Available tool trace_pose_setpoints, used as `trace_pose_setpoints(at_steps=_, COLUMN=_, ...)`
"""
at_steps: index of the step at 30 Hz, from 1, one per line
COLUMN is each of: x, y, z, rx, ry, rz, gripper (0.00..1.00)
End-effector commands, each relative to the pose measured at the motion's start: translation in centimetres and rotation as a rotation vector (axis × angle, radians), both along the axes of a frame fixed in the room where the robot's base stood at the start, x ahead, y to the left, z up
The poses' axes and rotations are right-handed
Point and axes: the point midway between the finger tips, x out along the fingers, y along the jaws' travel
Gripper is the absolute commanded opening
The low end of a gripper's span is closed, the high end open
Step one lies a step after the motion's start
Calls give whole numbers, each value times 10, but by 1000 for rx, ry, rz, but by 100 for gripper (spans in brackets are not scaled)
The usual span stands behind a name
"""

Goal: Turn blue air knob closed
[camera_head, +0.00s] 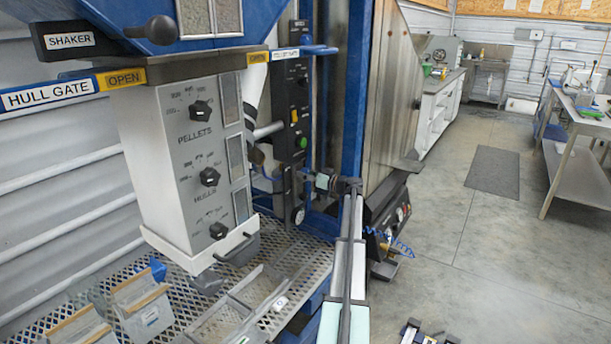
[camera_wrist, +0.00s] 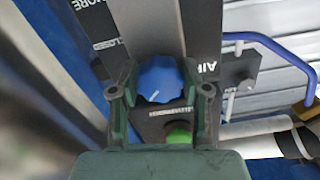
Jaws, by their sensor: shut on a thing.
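The blue air knob (camera_wrist: 158,82) sits in the middle of the wrist view on a dark panel, its white pointer mark toward the lower left of the picture. My gripper (camera_wrist: 160,92) has one finger on each side of the knob and is shut on it. In the head view my gripper (camera_head: 322,182) reaches left to the narrow black control panel (camera_head: 291,95); the knob cannot be made out there.
A green button (camera_wrist: 179,136) lies just below the knob in the wrist view. A blue bent handle (camera_wrist: 270,45) is at the right. In the head view, the white hopper box (camera_head: 165,130) and perforated shelf (camera_head: 185,290) stand left of my arm; open floor (camera_head: 480,260) lies right.

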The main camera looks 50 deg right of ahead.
Motion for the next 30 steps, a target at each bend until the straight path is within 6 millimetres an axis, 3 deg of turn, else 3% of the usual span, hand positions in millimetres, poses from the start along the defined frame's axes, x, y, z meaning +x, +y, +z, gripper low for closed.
trace_pose_setpoints(at_steps=11, x=1, y=0, z=-2, rx=125, ry=7, rz=0, gripper=12)
trace_pose_setpoints(at_steps=30, x=1, y=0, z=1, rx=699, ry=39, rz=0, gripper=12)
